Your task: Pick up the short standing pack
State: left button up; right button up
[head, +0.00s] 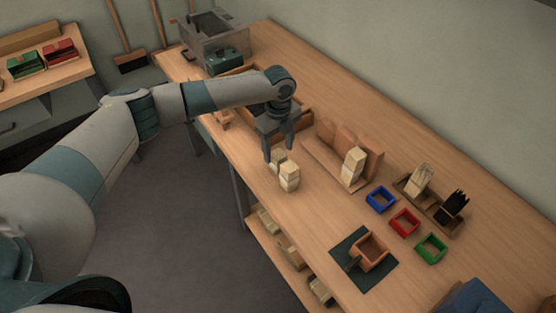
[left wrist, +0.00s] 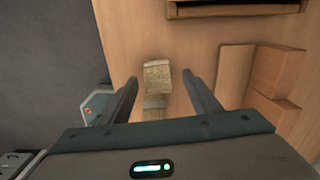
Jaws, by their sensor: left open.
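Two pale packs stand close together near the front edge of the bench: a nearer one (head: 289,179) and one partly behind it (head: 278,158). I cannot tell for sure which is the short one. My left gripper (head: 279,154) is open, pointing down just above and around the farther one. In the left wrist view one pale pack (left wrist: 157,74) shows between the fingertips (left wrist: 160,78), with another pale piece (left wrist: 153,104) below it, partly hidden by the gripper body. Neither looks gripped. My right gripper is not in view.
A taller pale pack (head: 353,166) stands by brown wooden blocks (head: 372,154) to the right. Blue (head: 381,199), red (head: 404,222) and green (head: 431,248) trays lie farther right. A brown box (head: 370,250) sits on a dark mat (head: 345,259). A wooden tray (head: 306,119) lies behind the gripper.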

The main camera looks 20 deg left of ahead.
aim_at(278, 154)
pick_arm(q)
jog(key=shift+s+f+p, duration=0.15)
jog(key=shift+f+p, duration=0.5)
jog(key=shift+p, duration=0.05)
notch_tip(278, 154, down, 3)
jog(key=shift+s+f+p, duration=0.1)
jog(key=shift+p, duration=0.5)
jog(key=shift+f, duration=0.35)
jog(key=shift+c, duration=0.6)
jog(key=c, duration=1)
